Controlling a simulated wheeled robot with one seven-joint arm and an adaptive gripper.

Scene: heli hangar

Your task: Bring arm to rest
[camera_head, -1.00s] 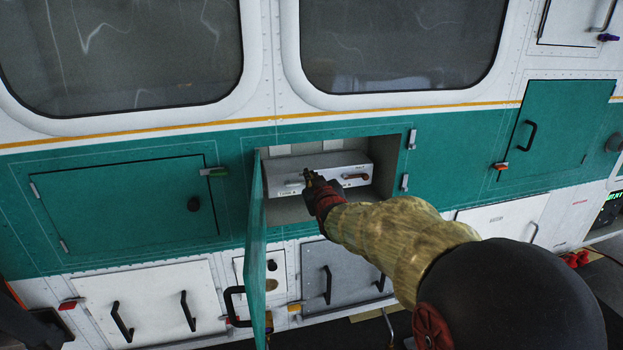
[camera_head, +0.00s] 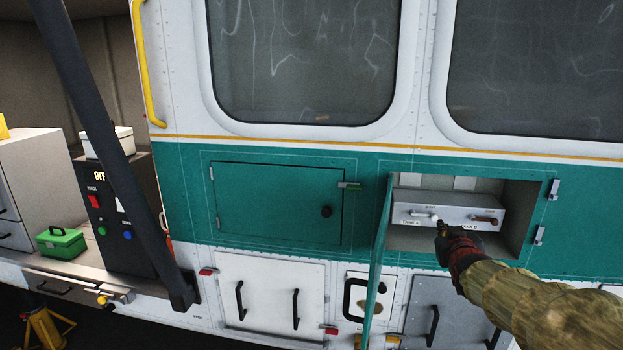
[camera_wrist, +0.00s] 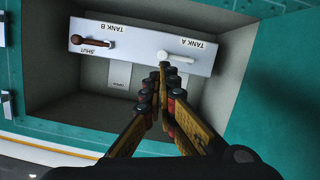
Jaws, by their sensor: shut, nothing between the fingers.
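My gripper (camera_head: 441,228) is shut and empty in front of an open recess (camera_head: 519,218) in the green side panel. In the wrist view my gripper (camera_wrist: 161,78) has its fingertips together, just by the white lever. Whether they touch it I cannot tell. A grey valve box (camera_head: 450,204) sits in the recess. It carries a white lever (camera_wrist: 176,57) by the label TANK A and a brown lever (camera_wrist: 92,41) by TANK B and SHUT. My sleeved arm reaches in from the lower right.
The recess's green door (camera_head: 379,265) stands open, edge-on, left of my gripper. A closed green hatch (camera_head: 278,203) is further left. A dark OFF-marked box (camera_head: 117,215) and a green case (camera_head: 61,242) stand on a ledge at far left. White and grey lower doors sit below.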

